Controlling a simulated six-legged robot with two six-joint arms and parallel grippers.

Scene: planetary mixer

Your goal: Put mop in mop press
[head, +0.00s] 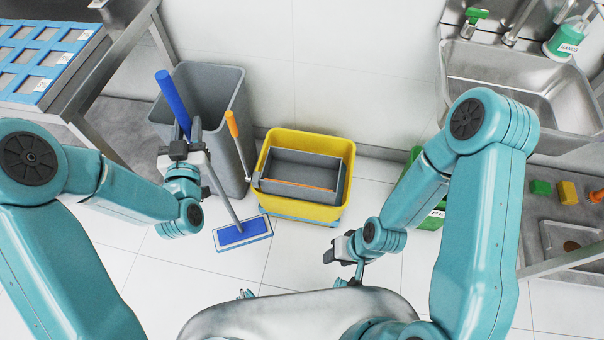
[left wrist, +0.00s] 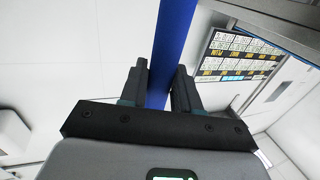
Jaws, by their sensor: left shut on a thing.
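The mop's blue handle (head: 172,100) leans up to the left. Its grey pole (head: 224,195) runs down to a flat blue mop head (head: 243,233) at floor level, in front of the yellow bucket's left side. My left gripper (head: 195,133) is shut on the handle; in the left wrist view the handle (left wrist: 174,45) passes between the two fingers. The grey mop press (head: 305,164) sits inside the yellow bucket (head: 310,212), right of the mop. My right gripper (head: 334,250) is low in front of the bucket, apart from the mop; its finger opening is unclear.
A grey bin (head: 215,85) stands behind the mop, with an orange-handled tool (head: 233,125) at its right side. A green container (head: 432,218) is right of the bucket, partly behind my right arm. A steel sink (head: 520,75) is at right. White floor in front is clear.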

